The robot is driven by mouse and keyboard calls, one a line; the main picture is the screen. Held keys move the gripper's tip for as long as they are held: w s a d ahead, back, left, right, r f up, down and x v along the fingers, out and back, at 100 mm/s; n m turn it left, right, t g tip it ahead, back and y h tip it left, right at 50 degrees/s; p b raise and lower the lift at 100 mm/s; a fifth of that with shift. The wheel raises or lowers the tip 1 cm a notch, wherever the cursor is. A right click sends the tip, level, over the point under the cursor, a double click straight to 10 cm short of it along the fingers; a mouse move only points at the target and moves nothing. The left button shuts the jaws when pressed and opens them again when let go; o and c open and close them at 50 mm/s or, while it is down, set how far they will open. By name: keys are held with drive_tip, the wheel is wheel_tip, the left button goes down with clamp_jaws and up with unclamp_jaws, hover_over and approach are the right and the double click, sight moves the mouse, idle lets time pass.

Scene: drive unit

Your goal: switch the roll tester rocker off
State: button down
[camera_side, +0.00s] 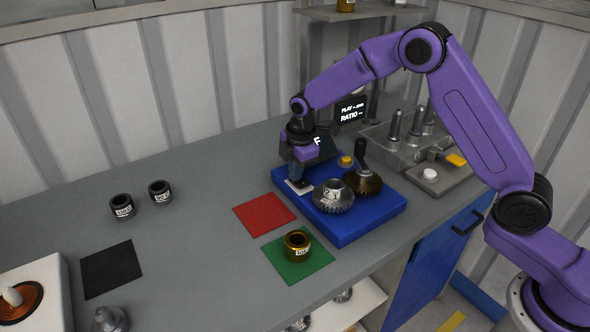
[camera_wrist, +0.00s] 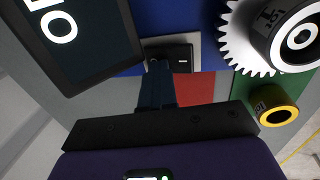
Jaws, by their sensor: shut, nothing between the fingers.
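The roll tester rocker (camera_wrist: 181,52) is a small black switch on a light grey plate (camera_wrist: 194,38) in the wrist view. The plate also shows at the left corner of the blue base (camera_side: 345,236) in the side view, where my gripper mostly hides the rocker. My gripper (camera_side: 298,181) is shut and empty, pointing down at the plate. In the wrist view its fingertips (camera_wrist: 157,66) overlap the rocker's left end; I cannot tell if they touch. A dark display (camera_wrist: 75,35) beside it shows a large white O; its other letters are cut off.
A steel gear (camera_side: 333,197) and a bronze gear (camera_side: 366,184) stand on the blue base near my gripper. A yellow button (camera_side: 345,161) and a second display (camera_side: 350,109) are behind. A brass ring (camera_side: 297,243) sits on a green mat; the red mat (camera_side: 264,213) is bare.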

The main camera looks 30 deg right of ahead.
drive_tip(key=shift+s, duration=0.65)
drive_tip(key=shift+r, duration=0.1)
wheel_tip(320, 180, up, 14)
drive_tip(key=w, duration=0.2)
idle(0.5)
